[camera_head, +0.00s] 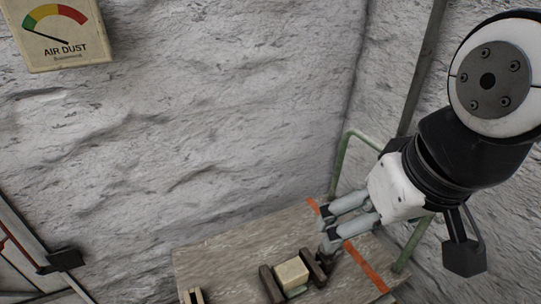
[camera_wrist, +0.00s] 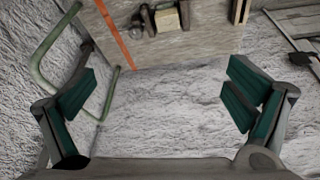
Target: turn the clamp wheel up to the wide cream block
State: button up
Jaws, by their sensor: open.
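The cream block (camera_head: 291,273) sits on the wooden bench between two dark upright jaws of the clamp (camera_head: 271,283). It also shows at the top of the wrist view (camera_wrist: 167,19). A small greyish round part, which looks like the clamp wheel (camera_wrist: 137,31), is beside the left jaw in the wrist view. In the head view the wheel is hard to make out near my fingers. My gripper (camera_head: 327,229) is open and empty, above the bench's right part by the clamp. In the wrist view its green-padded fingers (camera_wrist: 160,92) are wide apart, with nothing between them.
The wooden bench (camera_head: 215,262) bears an orange stripe (camera_head: 366,266) on its right. Another pale piece (camera_head: 192,296) stands at left. A green rail (camera_head: 340,160) rises behind the bench's right end. A rough wall is behind; an air dust gauge (camera_head: 60,35) hangs on it.

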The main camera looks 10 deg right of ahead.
dwell(0.3)
jog(key=shift+w+f, duration=0.2)
jog(key=shift+w, duration=0.1)
jog(key=c, duration=0.7)
jog(key=w+d+f+n+g+b, duration=0.1)
jog(key=w+d+f+n+b, duration=0.25)
jog(key=w+f, duration=0.5)
jog(key=w+d+f+n+g+b, duration=0.25)
jog(key=w+f+n+b, duration=0.2)
jog(key=w+f, duration=0.4)
jog(key=w+d+f+n+g+b, duration=0.1)
jog(key=w+d+f+n+b, duration=0.4)
jog(key=f, duration=0.6)
jog(key=shift+c, duration=0.2)
jog(key=shift+m, duration=0.7)
jog(key=f+b, duration=0.1)
jog(key=f, duration=0.3)
jog(key=w+f+b, duration=0.1)
jog(key=f, duration=0.4)
jog(key=a+f+b, duration=0.1)
jog(key=f, duration=0.3)
jog(key=shift+w+f, duration=0.15)
jog(key=shift+f, duration=0.15)
jog(key=shift+a, duration=0.1)
jog(key=c, duration=1.2)
